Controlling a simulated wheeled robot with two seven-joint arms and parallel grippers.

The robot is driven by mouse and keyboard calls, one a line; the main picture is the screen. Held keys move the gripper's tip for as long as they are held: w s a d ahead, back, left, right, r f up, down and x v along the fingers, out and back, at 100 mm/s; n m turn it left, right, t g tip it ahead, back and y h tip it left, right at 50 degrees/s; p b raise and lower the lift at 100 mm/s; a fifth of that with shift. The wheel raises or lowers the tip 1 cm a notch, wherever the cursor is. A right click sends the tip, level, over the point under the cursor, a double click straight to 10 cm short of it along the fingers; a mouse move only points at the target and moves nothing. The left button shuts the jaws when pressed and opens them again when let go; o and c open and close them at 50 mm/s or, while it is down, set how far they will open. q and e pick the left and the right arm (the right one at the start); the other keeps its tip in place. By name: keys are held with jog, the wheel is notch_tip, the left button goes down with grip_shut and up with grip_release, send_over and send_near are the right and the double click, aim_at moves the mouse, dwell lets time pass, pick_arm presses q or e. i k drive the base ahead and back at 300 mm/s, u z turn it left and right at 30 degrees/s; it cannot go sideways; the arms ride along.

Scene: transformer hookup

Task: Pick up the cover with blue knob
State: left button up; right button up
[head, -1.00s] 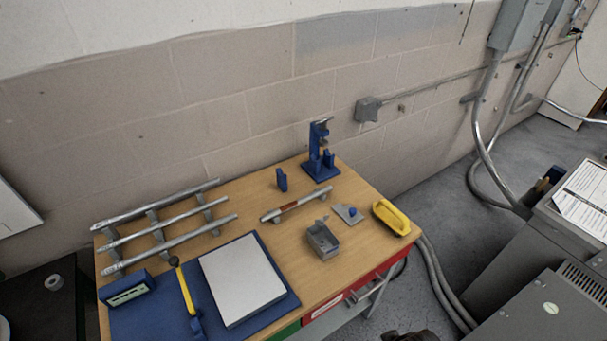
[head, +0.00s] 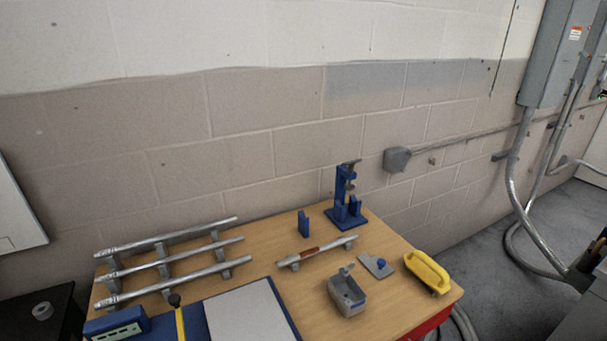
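The cover with blue knob (head: 376,266) is a small flat grey plate with a round blue knob on top. It lies flat on the wooden table (head: 390,309), near its right end. It sits between a grey open box (head: 346,296) on its left and a yellow handled object (head: 427,271) on its right, apart from both. Neither of my grippers shows in the head view.
A blue press-like stand (head: 346,205) and a small blue block (head: 303,224) stand behind the cover. A grey bar with a red-brown middle (head: 317,251) lies to its left. Further left are a rack of metal rods (head: 170,263) and a white panel (head: 250,318).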

aim_at(378, 267)
jog(key=u, duration=2.5)
jog(key=k, duration=2.05)
jog(key=z, duration=2.25)
